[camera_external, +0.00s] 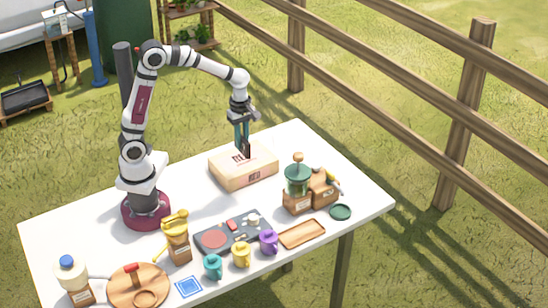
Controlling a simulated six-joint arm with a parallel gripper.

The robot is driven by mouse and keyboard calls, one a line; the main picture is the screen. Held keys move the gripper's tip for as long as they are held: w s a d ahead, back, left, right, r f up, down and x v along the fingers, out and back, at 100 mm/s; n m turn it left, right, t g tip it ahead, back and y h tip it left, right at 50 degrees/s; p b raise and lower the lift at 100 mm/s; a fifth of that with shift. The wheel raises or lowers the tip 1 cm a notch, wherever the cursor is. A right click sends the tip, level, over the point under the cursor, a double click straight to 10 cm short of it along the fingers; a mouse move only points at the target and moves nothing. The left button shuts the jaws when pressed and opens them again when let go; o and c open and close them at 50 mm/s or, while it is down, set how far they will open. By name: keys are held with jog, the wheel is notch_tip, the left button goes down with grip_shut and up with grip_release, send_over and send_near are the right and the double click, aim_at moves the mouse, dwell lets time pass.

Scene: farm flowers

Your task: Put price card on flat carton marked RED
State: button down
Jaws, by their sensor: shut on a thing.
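The flat tan carton (230,175) lies on the white table behind its middle, with dark print on its top and a small front label that seems to read RED. My gripper (243,147) points straight down just over the carton's top, its teal fingers shut on a small dark thing (247,149). This seems to be the price card, seen nearly edge-on; its face cannot be read. Whether its lower edge touches the carton cannot be told from this view.
A green-topped grinder (298,180) and a wooden box (322,188) stand right of the carton. The table's back right corner is clear.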

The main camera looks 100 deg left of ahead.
jog(key=s+a+f, duration=0.1)
jog(key=a+f, duration=0.1)
jog(key=a, duration=0.1)
jog(key=s+a+f, duration=0.1)
jog(key=a+f, duration=0.1)
jog(key=a, duration=0.1)
jog(key=s+a+f, duration=0.1)
jog(key=a+f, duration=0.1)
jog(key=a, duration=0.1)
jog(key=shift+a+f, duration=0.15)
jog(key=shift+a, duration=0.1)
jog(key=shift+f, duration=1.9)
jog(key=c, duration=0.8)
grip_release()
jog(key=shift+f, duration=0.15)
